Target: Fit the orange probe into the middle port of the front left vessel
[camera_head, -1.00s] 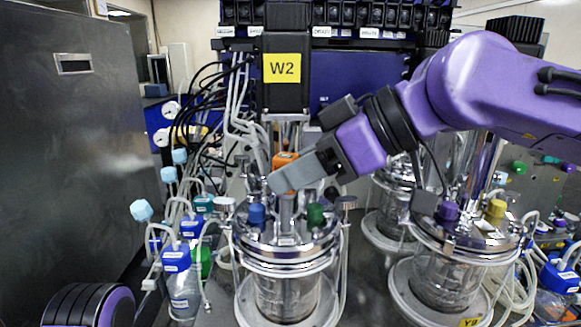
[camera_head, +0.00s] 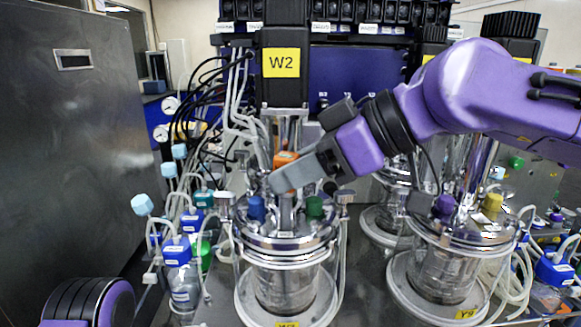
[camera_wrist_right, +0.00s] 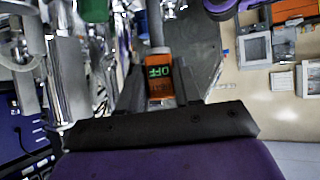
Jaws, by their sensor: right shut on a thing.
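The front left vessel (camera_head: 284,288) is a glass jar with a steel lid below the W2 motor (camera_head: 286,65). Its lid carries a blue cap (camera_head: 256,208) and a green cap (camera_head: 314,206), with metal fittings between them. My right gripper (camera_head: 285,176) is shut on the orange probe (camera_head: 285,158), above the middle of this lid. In the right wrist view the orange probe (camera_wrist_right: 160,82) sits between the fingers with its grey shaft pointing away. The shaft's tip and the middle port are hidden, so I cannot tell whether they meet. My left gripper is out of view.
A second vessel (camera_head: 445,277) with purple and yellow caps stands at the right. Blue-capped bottles (camera_head: 178,258) and tubes crowd the left side. A steel cabinet (camera_head: 70,160) fills the far left. The W2 motor is close above my right gripper.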

